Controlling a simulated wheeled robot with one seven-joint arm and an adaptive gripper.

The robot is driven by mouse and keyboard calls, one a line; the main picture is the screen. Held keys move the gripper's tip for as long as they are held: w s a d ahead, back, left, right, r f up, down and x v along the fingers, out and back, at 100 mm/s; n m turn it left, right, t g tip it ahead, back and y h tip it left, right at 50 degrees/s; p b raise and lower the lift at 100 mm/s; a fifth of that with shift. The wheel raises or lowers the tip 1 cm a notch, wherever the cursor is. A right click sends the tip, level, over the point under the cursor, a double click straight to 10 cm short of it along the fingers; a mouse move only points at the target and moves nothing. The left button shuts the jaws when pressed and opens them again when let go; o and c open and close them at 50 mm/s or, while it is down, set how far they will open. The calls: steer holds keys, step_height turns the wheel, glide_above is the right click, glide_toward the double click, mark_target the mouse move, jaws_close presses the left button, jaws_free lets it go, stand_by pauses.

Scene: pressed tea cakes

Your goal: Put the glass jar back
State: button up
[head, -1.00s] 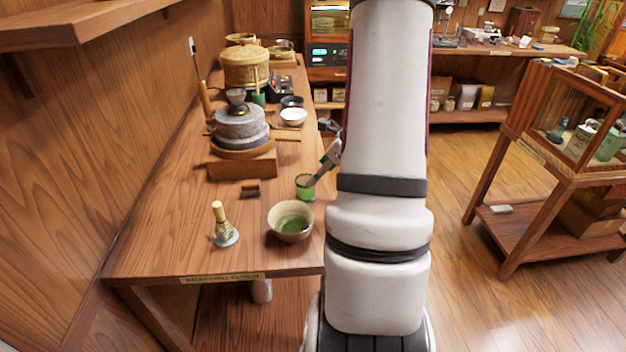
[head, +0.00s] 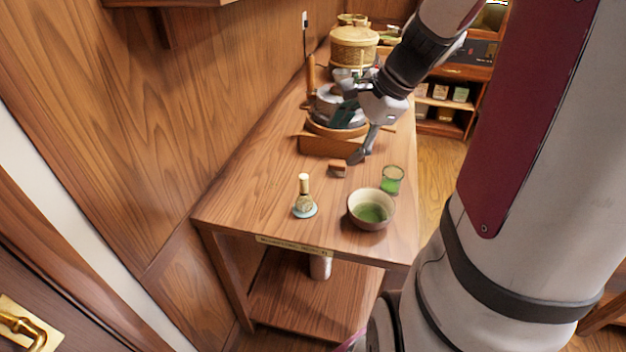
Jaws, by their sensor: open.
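The glass jar (head: 391,181), clear with green contents, stands upright on the wooden table near its right edge, just behind and right of the tea bowl (head: 362,222). My gripper (head: 346,136) is open, above the table to the left of and farther back than the jar. Nothing shows between its fingers, and it appears apart from the jar. Its fingers overlap the stone mill (head: 325,104) in the picture; whether they touch it I cannot tell.
A bamboo whisk on its stand (head: 304,204) is left of the bowl. A small brown block (head: 337,168) lies near my lower finger. A woven basket (head: 354,46) stands at the back. The table's front left (head: 245,207) is clear. A metal cylinder (head: 320,267) sits below.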

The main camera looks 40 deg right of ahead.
steer(key=s+a+r+n+h, duration=0.1)
steer(key=s+a+r+n, duration=0.2)
steer(key=s+a+n, duration=0.4)
steer(key=s+a+r+n+h, duration=0.1)
steer(key=s+a+r+n, duration=0.3)
steer(key=a+n, duration=0.7)
steer(key=s+n, duration=0.2)
steer(key=n, duration=0.1)
steer(key=shift+s+r+h, duration=0.25)
steer(key=shift+s+h, duration=0.05)
steer(key=shift+s, duration=0.05)
steer(key=shift+a, duration=0.1)
